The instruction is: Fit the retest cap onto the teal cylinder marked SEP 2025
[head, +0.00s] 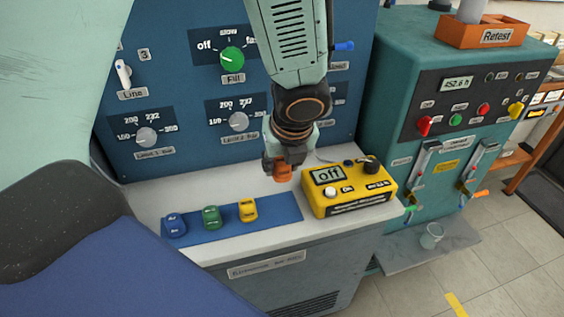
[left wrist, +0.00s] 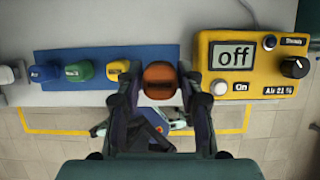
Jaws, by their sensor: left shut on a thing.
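My left gripper (head: 284,164) points down at the right end of a blue mat (head: 284,208) and is shut on an orange cap (head: 283,174). In the left wrist view the orange cap (left wrist: 159,78) sits between the fingers (left wrist: 160,88). I cannot tell whether it touches the mat. A blue cap (head: 173,224), a green cap (head: 211,217) and a yellow cap (head: 248,209) stand in a row on the mat. Their labels are too small to read surely. I see no teal cylinder marked SEP 2025. My right gripper is not in view.
A yellow analyser (head: 350,188) reading "off" stands just right of the gripper. A blue panel (head: 190,80) with knobs rises behind the bench (head: 150,195). At the right is a teal machine (head: 400,60); an orange tray (head: 484,34) marked Retest is on it.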

